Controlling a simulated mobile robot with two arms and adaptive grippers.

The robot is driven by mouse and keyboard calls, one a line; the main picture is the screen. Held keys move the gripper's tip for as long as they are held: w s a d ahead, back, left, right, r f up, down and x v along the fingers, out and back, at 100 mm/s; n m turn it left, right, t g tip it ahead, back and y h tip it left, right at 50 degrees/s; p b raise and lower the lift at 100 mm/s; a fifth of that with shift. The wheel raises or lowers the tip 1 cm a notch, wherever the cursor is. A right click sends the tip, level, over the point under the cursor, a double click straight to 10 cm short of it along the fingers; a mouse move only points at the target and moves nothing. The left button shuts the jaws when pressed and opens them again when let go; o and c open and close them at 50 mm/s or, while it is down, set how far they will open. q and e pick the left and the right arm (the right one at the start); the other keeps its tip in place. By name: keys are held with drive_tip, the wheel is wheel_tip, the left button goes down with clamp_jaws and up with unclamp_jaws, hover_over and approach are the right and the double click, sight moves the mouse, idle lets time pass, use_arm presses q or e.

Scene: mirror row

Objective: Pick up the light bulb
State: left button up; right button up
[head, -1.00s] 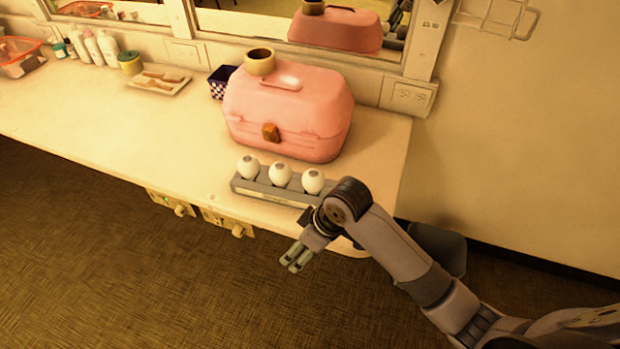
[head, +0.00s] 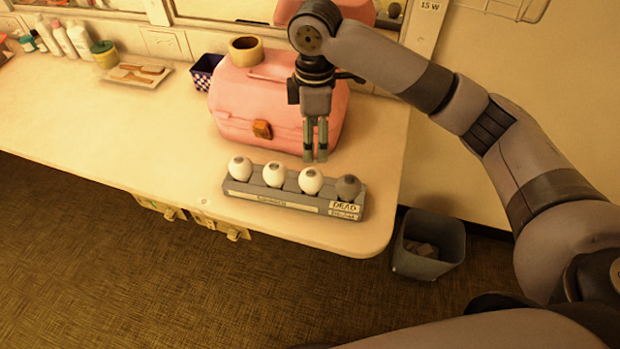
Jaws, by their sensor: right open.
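A grey holder (head: 290,205) lies near the front edge of the counter. Three white light bulbs stand in it: the left one (head: 240,168), the middle one (head: 274,174) and the right one (head: 311,181). A dark grey bulb (head: 348,187) stands at the holder's right end, above a label reading "DEAD". My right gripper (head: 316,157) points down, open and empty, just above and behind the right white bulb in the picture. The gap between its fingers looks narrow. I cannot tell its exact height. My left gripper is out of view.
A pink case (head: 235,115) with a tape roll (head: 245,50) on top stands behind the holder, partly hidden by my right gripper. A tray with brushes (head: 135,77) and bottles (head: 62,38) sit left. A bin (head: 430,262) stands on the floor, right.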

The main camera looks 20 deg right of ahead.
sight(312, 173)
wheel_tip(312, 173, down, 9)
drive_tip(key=shift+f+p, duration=0.2)
drive_tip(key=shift+p, duration=0.2)
wheel_tip(312, 173, down, 4)
drive_tip(key=shift+s+a+f+p, duration=0.15)
drive_tip(key=shift+f+p, duration=0.1)
drive_tip(key=shift+p, duration=0.25)
drive_tip(key=shift+f, duration=0.5)
drive_tip(key=shift+c, duration=0.6)
drive_tip(key=c, duration=1)
